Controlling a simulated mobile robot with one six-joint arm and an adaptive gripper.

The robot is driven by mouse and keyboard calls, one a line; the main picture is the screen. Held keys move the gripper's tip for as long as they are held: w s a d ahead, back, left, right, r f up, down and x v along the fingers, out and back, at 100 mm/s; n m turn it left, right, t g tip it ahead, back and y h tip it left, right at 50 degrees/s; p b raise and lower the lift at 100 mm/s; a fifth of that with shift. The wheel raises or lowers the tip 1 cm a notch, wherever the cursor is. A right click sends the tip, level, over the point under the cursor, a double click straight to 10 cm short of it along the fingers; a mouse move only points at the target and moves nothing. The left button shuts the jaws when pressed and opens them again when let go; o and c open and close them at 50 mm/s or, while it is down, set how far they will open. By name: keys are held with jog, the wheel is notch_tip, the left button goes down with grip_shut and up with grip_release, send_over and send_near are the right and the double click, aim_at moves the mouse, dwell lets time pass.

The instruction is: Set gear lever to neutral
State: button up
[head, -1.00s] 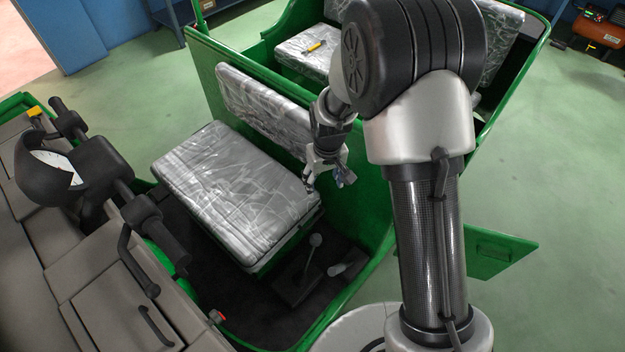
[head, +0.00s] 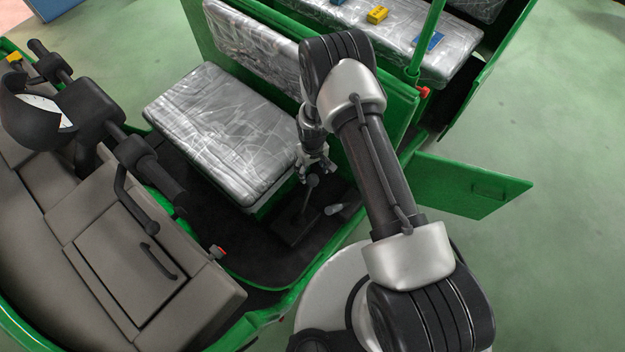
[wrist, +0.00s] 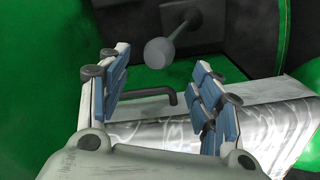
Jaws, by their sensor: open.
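The gear lever is a grey stick with a round knob (head: 313,180), rising from a dark box (head: 293,226) on the floor beside the front seat. In the wrist view its knob (wrist: 157,53) shows past the fingertips, roughly between the two fingers, with its shaft running up to a dark base (wrist: 195,18). My gripper (head: 314,166) is just above the knob in the head view. In the wrist view my gripper (wrist: 158,85) is open, its blue-padded fingers apart and nothing between them. I cannot tell whether a finger touches the knob.
The plastic-wrapped front seat (head: 222,130) lies left of my gripper. A second, lighter lever (head: 333,209) stands right of the gear lever. The green open door (head: 470,187) is at right. Handlebars (head: 120,140) are at left.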

aim_at(312, 177)
notch_tip(312, 177, down, 8)
jog(key=shift+r+b, duration=0.2)
jog(key=shift+b, duration=0.6)
jog(key=shift+c, duration=0.3)
grip_shut()
